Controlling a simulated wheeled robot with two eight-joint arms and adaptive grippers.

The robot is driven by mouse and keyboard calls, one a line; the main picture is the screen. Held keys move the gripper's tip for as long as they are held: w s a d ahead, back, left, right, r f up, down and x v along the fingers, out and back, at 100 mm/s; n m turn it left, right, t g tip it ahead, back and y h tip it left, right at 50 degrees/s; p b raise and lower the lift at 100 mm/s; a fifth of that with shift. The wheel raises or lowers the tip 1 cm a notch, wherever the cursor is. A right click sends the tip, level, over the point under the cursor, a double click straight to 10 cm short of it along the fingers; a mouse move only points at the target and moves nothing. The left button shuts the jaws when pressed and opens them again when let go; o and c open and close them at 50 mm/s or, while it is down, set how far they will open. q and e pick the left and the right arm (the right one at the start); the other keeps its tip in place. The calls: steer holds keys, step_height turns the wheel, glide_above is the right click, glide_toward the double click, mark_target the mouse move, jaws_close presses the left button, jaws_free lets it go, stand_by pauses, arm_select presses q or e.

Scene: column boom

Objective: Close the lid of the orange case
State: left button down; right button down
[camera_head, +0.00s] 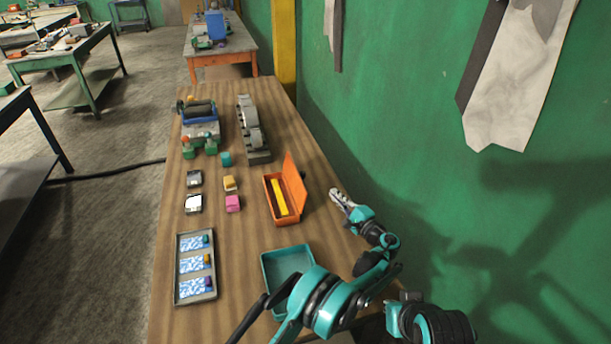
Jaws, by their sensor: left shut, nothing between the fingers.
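The orange case (270,202) sits on the wooden table, right of the middle. Its lid (294,181) is open and stands up along the right side of the case. A yellow object (279,197) lies inside the case. My left gripper (335,193) is shut and empty. It is to the right of the case, on the outer side of the raised lid, with a gap between them. My right gripper does not show.
A teal tray (264,266) stands in front of the case, partly behind my arm. A grey tray (179,291) is at the front left. Small blocks and dark devices lie left of the case. A grey machine (250,127) stands behind it. The green wall (400,120) borders the table's right side.

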mark_target(298, 180)
arm_select(q)
steer(key=shift+w+d+f, duration=0.1)
steer(key=shift+d, duration=0.05)
steer(key=shift+w+t, duration=0.2)
steer(key=shift+t, duration=0.1)
steer(key=b+x, duration=0.2)
steer(key=x, duration=0.6)
steer(key=shift+w+a+b, duration=0.2)
steer(key=shift+a+b, duration=0.2)
steer(key=shift+a, duration=0.05)
steer(key=a, duration=0.1)
steer(key=a+r+b, duration=0.1)
steer(key=shift+s+a, duration=0.35)
steer(key=shift+s, duration=0.05)
steer(key=shift+s+a+r, duration=0.15)
steer(key=shift+a, duration=0.3)
